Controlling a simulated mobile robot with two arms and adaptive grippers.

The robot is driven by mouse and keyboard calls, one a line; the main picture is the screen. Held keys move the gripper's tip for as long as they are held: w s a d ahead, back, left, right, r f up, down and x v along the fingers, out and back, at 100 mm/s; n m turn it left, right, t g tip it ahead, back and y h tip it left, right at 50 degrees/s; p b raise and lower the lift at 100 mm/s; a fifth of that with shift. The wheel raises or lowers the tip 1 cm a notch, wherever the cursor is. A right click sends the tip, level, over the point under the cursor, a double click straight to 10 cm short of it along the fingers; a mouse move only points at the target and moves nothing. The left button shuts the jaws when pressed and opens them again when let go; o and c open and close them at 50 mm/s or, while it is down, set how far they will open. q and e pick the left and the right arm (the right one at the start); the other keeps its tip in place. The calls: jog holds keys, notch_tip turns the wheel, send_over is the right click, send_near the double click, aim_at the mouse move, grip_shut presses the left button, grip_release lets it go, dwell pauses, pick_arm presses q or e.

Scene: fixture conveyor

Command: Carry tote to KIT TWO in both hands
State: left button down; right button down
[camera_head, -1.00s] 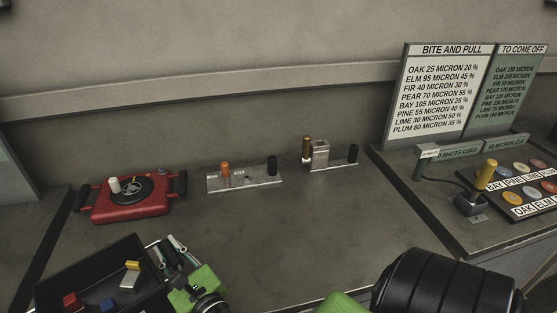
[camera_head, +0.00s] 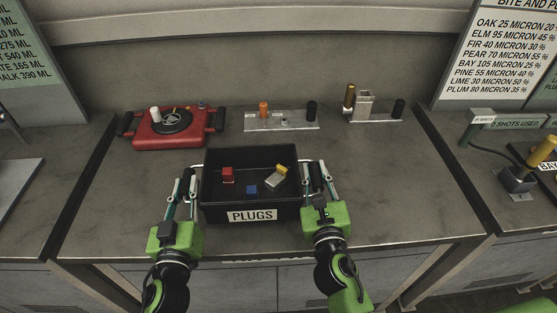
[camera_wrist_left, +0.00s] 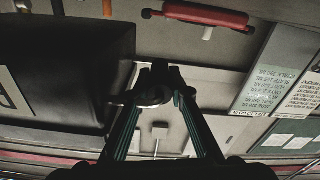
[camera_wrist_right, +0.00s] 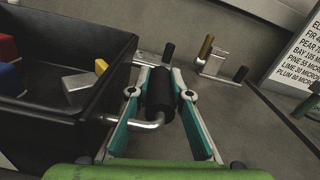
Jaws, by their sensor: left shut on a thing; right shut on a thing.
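The black tote (camera_head: 215,207), labelled PLUGS, is between my two grippers in the head view. A red block (camera_head: 227,174), a blue block (camera_head: 252,189) and a grey block with a yellow part (camera_head: 276,179) lie in it. My left gripper (camera_head: 184,184) is shut on the tote's left handle. My right gripper (camera_head: 320,174) is shut on the right handle (camera_wrist_right: 159,95), a black grip on a metal bracket in the right wrist view. I cannot tell whether the tote touches the bench. No KIT TWO label is readable here.
A red fixture (camera_head: 169,130) with a black dial stands behind the tote to the left. Two metal fixtures (camera_head: 282,123) (camera_head: 376,117) stand along the back. The bench top (camera_head: 400,185) is clear to the right. Sign boards stand at both sides.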

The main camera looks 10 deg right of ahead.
pick_arm(q)
jog(key=shift+w+d+r, duration=0.1)
jog(key=shift+d, duration=0.1)
pick_arm(e)
jog(key=shift+d+r, duration=0.15)
jog(key=shift+d, duration=0.1)
pick_arm(q)
jog(key=shift+f, duration=0.2)
pick_arm(e)
jog(key=shift+f, duration=0.2)
